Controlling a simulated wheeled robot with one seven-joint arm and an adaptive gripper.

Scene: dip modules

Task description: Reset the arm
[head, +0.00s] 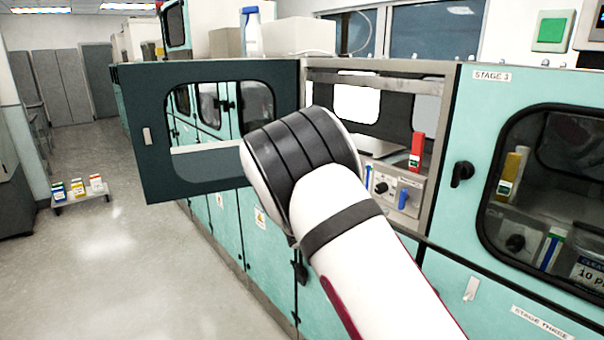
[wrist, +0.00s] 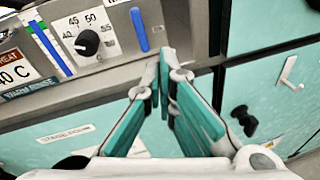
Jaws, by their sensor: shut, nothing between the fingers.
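My gripper (wrist: 166,72) shows in the wrist view with its teal-padded fingers together at the tips and nothing between them. The tips are in front of the lower edge of a control panel (wrist: 118,45); whether they touch it I cannot tell. In the head view my white arm with its black-banded joint reaches up across the middle, in front of an open compartment. The gripper itself is hidden there behind the arm.
A dark windowed door (head: 160,140) stands open left of the compartment. The compartment holds a red-topped block (head: 417,150) and a dial (head: 381,188). A closed stage 3 door (head: 487,180) is at right. A low cart (head: 80,200) stands on the clear floor at left.

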